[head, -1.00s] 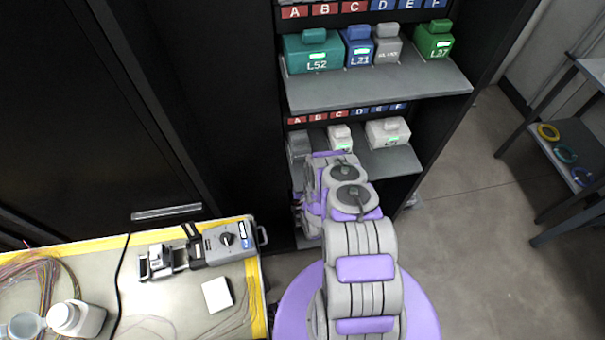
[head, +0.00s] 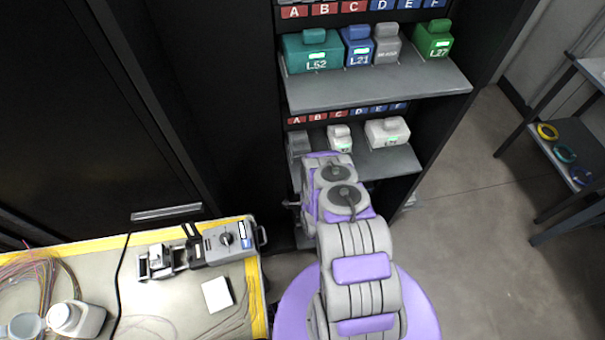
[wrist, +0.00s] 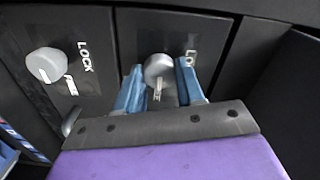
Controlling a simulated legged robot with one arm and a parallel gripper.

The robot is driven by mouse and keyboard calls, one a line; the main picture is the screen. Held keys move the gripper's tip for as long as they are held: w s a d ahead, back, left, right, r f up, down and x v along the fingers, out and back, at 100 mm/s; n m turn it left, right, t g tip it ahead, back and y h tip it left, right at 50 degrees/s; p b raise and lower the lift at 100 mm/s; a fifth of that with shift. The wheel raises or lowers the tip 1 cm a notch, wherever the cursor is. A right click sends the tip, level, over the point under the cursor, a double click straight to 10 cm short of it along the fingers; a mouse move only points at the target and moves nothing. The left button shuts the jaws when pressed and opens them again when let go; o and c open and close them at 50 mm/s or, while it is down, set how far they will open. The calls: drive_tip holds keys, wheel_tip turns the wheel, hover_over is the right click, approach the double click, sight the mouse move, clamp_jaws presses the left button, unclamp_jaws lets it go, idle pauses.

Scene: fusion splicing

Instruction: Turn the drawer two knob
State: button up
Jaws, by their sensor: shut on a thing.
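In the wrist view, a grey round knob (wrist: 158,70) sits on a dark drawer front (wrist: 215,38). My gripper (wrist: 159,67) has its two blue fingers on either side of this knob, shut on it. A second grey knob (wrist: 46,65) is on the panel to the left, beside the words LOCK and FREE. I see no drawer number, so I cannot tell which knob is drawer two's. In the head view my arm hides the gripper and the knobs.
A black cabinet holds shelves (head: 380,88) with labelled boxes above my arm. A workbench (head: 185,310) with a splicing device (head: 225,242) and a white bottle (head: 78,318) stands at left. A metal rack (head: 575,110) stands at right. The floor (head: 470,240) between is clear.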

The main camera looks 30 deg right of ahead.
drive_tip(key=shift+f+m, duration=0.1)
drive_tip(key=shift+m, duration=0.4)
drive_tip(key=o, duration=1)
drive_tip(key=shift+o, duration=0.2)
